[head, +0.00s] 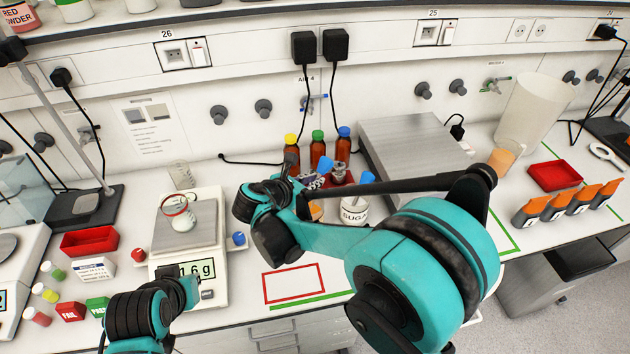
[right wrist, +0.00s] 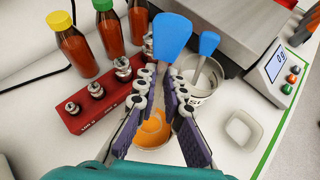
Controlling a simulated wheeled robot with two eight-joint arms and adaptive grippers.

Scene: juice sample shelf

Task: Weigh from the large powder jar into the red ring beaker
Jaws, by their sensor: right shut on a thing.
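The red ring beaker (head: 179,212) stands on the pan of a balance (head: 188,253), whose display seems to read 1.6 g. My right gripper (head: 316,180) is shut on a blue-ended scoop (right wrist: 172,38). Its fingers (right wrist: 162,85) hold the scoop over or in a small container of orange material (right wrist: 153,130); the scoop's lower end is hidden. A white jar with a partly hidden sugar label (head: 354,212) stands beside it, with another blue-ended scoop (head: 367,179) in it. I cannot tell which one is the large powder jar. My left gripper (head: 180,290) is low in front of the balance, its opening unclear.
Three amber bottles (head: 318,150) and a red weight block (right wrist: 98,105) stand behind my right gripper. An empty-looking glass beaker (head: 180,174) is behind the balance. A red outlined rectangle (head: 293,284) on the bench is clear. A wide steel-topped device (head: 412,145) stands at right.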

